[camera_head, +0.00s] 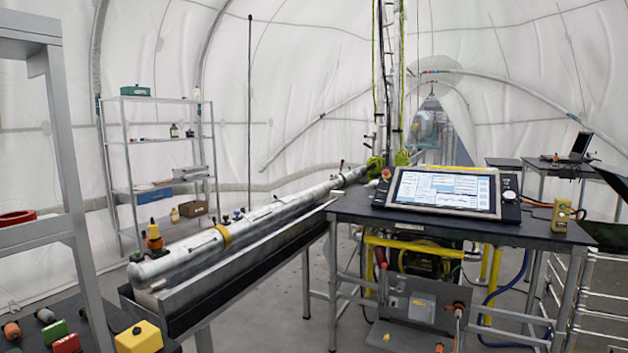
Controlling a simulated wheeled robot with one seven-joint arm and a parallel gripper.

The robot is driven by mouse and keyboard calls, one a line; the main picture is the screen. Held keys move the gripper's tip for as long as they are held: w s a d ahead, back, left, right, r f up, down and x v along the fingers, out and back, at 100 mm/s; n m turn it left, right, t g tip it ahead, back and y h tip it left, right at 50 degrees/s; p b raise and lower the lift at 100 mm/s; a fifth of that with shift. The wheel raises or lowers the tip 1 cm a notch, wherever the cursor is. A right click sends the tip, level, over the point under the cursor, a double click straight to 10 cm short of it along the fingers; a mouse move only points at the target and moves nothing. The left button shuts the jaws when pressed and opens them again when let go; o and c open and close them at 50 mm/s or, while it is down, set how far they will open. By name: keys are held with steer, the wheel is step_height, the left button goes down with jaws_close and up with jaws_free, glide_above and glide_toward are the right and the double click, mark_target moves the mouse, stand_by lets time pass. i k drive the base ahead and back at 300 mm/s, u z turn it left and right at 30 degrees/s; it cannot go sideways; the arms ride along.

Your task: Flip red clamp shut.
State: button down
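No part I can surely call the red clamp stands out. A long silver tube (270,222) lies in a dark trough (235,275), running from the left front to the tower at the back. A yellow band (222,237) wraps around the tube, and several small dark fittings sit along its top. A small reddish upright part (341,165) shows near the tube's far end, too small to make out. A red part (380,252) hangs under the control table, its kind unclear. My gripper is not in view.
A black table (450,232) carries a control screen (442,190) and a yellow handheld device (561,214). Red, green and yellow blocks lie on a dark surface at lower left. A metal shelf (160,187) stands behind the tube. Grey floor (268,320) shows between trough and table.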

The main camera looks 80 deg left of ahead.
mark_target(343, 161)
steer(key=u, duration=2.2)
steer(key=i, duration=3.45)
steer(key=u, duration=0.65)
